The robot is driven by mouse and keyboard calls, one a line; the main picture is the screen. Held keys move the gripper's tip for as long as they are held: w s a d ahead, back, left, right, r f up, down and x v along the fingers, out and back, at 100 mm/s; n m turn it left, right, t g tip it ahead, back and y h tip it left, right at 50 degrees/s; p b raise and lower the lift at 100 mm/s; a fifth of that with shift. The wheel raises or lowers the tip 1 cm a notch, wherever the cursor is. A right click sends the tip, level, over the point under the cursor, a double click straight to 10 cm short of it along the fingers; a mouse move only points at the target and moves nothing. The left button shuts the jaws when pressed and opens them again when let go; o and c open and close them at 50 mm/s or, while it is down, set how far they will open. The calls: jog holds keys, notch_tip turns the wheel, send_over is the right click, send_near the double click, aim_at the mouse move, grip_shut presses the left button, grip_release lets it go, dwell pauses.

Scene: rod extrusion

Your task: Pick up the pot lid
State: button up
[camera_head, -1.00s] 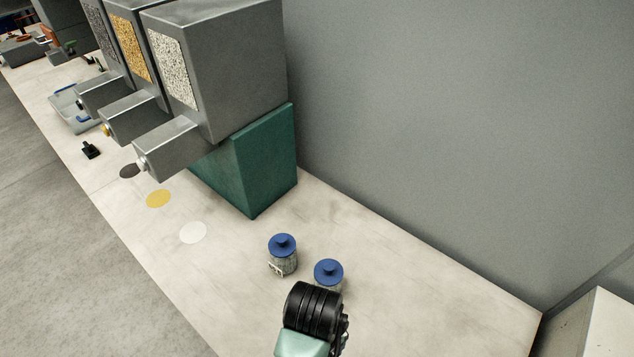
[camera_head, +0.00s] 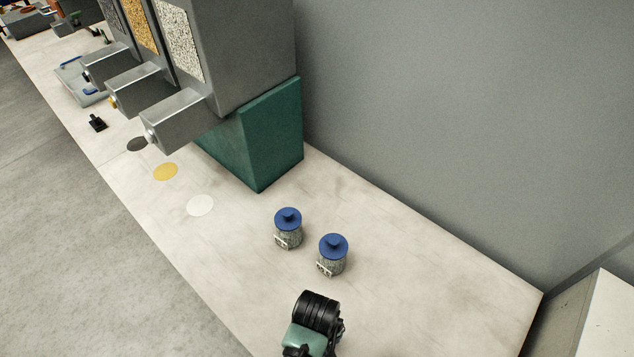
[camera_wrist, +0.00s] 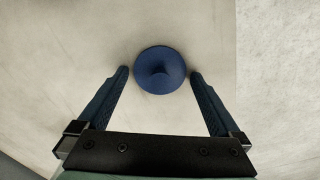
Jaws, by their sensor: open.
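Two pots with blue knobbed lids stand upright on the pale counter in the head view: the left lid (camera_head: 288,217) and the right lid (camera_head: 333,245). My gripper (camera_head: 315,325) shows there as a black and green wrist just below the right pot; its fingers are hidden. In the wrist view one round blue lid (camera_wrist: 161,68) with a central knob lies ahead, between the tips of my open gripper (camera_wrist: 159,74). The fingers flank the lid with little room at each side, and nothing is held. I cannot tell which pot this is, or the height gap.
A green stand (camera_head: 270,140) and grey dispensers (camera_head: 180,120) stand behind the pots at left. White (camera_head: 200,205), yellow (camera_head: 165,172) and dark discs lie on the counter. A grey wall (camera_head: 450,120) runs along the right. The counter right of the pots is clear.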

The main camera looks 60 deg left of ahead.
jog(key=c, duration=1.2)
jog(key=shift+r, duration=0.15)
